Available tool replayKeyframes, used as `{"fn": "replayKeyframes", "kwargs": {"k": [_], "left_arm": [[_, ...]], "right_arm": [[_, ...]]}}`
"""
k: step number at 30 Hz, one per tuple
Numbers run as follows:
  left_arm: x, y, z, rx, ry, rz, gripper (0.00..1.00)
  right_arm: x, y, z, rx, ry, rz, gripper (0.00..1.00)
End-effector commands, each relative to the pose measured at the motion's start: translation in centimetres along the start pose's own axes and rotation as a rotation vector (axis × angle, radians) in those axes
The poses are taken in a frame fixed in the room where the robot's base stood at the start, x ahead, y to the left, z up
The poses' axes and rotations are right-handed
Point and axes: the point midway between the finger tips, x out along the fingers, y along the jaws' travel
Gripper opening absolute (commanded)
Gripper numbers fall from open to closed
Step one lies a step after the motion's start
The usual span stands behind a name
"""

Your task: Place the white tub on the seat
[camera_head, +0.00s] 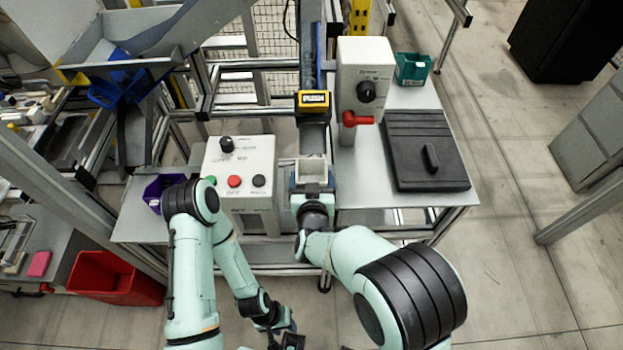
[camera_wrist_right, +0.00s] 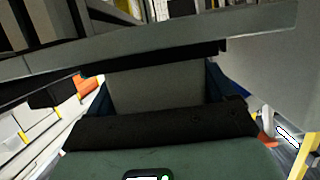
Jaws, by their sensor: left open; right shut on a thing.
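The white tub (camera_head: 311,167) is a small, pale, open box near the middle of the head view. My right gripper (camera_head: 312,182) is shut on it, with blue fingers at its sides. In the right wrist view the tub is a plain grey wall (camera_wrist_right: 155,90) between the fingers, below a grey plate edge. It is in front of the black and yellow PUSH unit (camera_head: 314,103); contact below the tub is hidden. I cannot make out the seat for certain. My left gripper (camera_head: 285,337) is open and empty, low in the head view, away from the tub.
A white control box (camera_head: 240,165) with red and black buttons stands left of the tub. A taller white box (camera_head: 363,75) with a red handle stands right, beside a black lidded case (camera_head: 425,150). A purple bin (camera_head: 163,190) and a teal bin (camera_head: 411,68) are farther out.

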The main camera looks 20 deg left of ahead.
Motion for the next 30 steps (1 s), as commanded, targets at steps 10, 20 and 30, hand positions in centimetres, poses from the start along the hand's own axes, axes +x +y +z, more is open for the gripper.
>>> {"fn": "replayKeyframes", "kwargs": {"k": [10,20,30], "left_arm": [[0.2,-0.1,0.1,0.000,-0.002,0.000,0.43],[0.8,-0.3,0.2,-0.002,-0.005,-0.001,0.43],[0.2,-0.1,0.1,0.000,-0.001,0.000,0.43]], "right_arm": [[0.1,0.0,0.6,0.001,0.002,0.000,0.47],[0.2,0.0,1.2,0.000,-0.002,-0.001,1.00],[-1.1,-0.1,0.7,0.000,-0.006,-0.004,1.00]]}}
